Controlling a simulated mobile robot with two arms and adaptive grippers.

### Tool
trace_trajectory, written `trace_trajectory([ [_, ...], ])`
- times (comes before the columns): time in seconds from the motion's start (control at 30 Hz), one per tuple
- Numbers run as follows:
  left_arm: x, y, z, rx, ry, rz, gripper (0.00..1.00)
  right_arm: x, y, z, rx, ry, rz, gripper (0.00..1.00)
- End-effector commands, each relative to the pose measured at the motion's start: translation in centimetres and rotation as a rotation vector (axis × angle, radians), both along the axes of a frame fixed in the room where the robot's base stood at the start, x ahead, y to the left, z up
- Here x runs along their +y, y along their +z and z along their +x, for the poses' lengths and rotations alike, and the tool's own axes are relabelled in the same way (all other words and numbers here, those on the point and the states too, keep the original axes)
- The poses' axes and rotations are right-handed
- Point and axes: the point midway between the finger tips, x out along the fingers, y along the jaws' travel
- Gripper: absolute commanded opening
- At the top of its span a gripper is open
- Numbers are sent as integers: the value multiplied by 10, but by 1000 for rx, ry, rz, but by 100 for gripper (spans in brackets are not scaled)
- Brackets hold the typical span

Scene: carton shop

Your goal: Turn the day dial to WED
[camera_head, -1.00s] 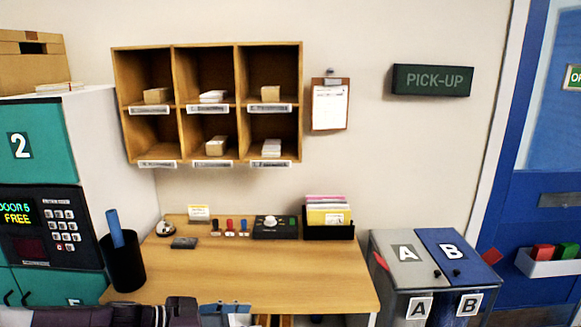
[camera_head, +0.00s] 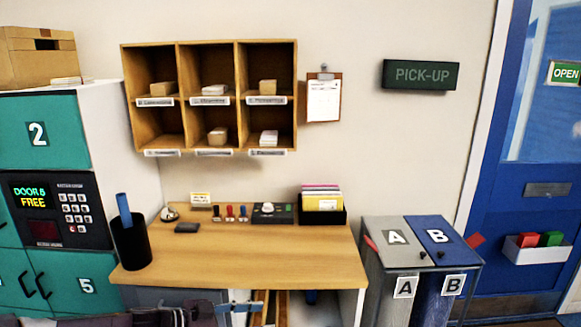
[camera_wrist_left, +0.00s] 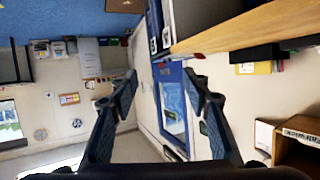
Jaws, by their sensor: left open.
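A black box with a pale round knob (camera_head: 267,208) and a green button stands at the back of the wooden desk (camera_head: 240,262). It looks like the dial unit, but its markings are too small to read, so I cannot tell which day it points to. My left gripper (camera_wrist_left: 160,88) is open and empty in the left wrist view. Its two dark fingers are wide apart, with a blue door and wall beyond them. No dial shows between the fingers. My right gripper is not in view.
A black file box (camera_head: 323,216) stands right of the dial box, and several coloured stamps (camera_head: 230,213) stand left of it. A black pen cup (camera_head: 131,247) is at the desk's left. Bins A and B (camera_head: 412,240) stand to the right. The desk's front is clear.

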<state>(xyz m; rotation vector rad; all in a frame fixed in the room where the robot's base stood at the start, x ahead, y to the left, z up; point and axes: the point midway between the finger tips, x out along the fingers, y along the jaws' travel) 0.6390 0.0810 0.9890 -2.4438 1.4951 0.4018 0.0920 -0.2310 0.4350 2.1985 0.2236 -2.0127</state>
Motion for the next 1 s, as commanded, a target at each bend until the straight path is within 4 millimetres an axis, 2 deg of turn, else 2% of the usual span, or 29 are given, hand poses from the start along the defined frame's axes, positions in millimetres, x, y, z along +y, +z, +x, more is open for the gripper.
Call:
trace_trajectory([
  [0.1, -12, -12, 6, -23, 11, -3, 44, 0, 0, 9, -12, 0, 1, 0],
  [0.27, -30, -33, 17, -61, 46, -8, 44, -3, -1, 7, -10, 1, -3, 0],
  [0.47, -42, -85, 34, -92, 164, -5, 44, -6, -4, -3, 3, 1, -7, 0],
  [0.63, -28, -154, 33, -56, 316, 31, 44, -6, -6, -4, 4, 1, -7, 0],
  [0.77, -1, -226, 11, 19, 444, 87, 44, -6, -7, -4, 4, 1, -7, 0],
  [0.8, 9, -251, 0, 51, 485, 110, 44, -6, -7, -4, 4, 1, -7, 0],
  [0.87, 26, -288, -21, 103, 542, 148, 44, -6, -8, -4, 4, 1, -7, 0],
  [0.9, 36, -312, -38, 141, 577, 175, 44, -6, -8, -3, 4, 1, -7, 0],
  [0.97, 51, -346, -65, 196, 621, 214, 44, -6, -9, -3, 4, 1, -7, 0],
  [1.0, 61, -368, -85, 234, 648, 242, 44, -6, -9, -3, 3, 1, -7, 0],
])
